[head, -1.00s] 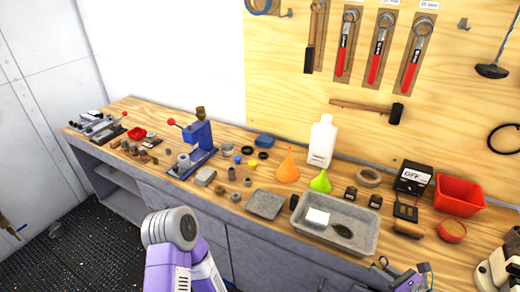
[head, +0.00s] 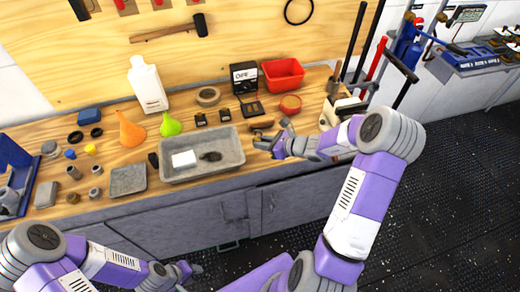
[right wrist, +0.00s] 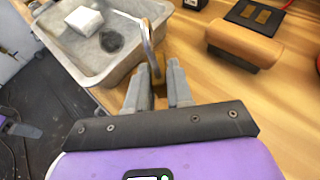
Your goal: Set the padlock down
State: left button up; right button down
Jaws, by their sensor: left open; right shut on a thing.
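My right gripper (head: 268,143) is over the front of the bench, just right of the grey tray. In the right wrist view its fingers (right wrist: 160,78) are shut on the padlock. The padlock's grey metal shackle (right wrist: 149,48) stands up beyond the fingertips, in front of the tray's right wall. Its body is mostly hidden between the fingers, and I cannot tell whether it touches the bench. My left gripper (head: 187,270) is open and empty, low in front of the bench cabinets.
The grey tray (head: 200,175) holds a white block (head: 184,160) and a dark oval thing (head: 211,156). A wooden-topped brush or block (right wrist: 244,42) lies right of the gripper. A red bin (head: 283,74) stands behind. Bare wood shows right of the tray.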

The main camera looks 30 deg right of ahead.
aim_at(262, 154)
jog(key=shift+f+b, duration=0.5)
jog(key=shift+f, duration=1.45)
jog(key=shift+r, duration=0.1)
jog(key=c, duration=1)
grip_release()
jog(key=shift+f, duration=0.2)
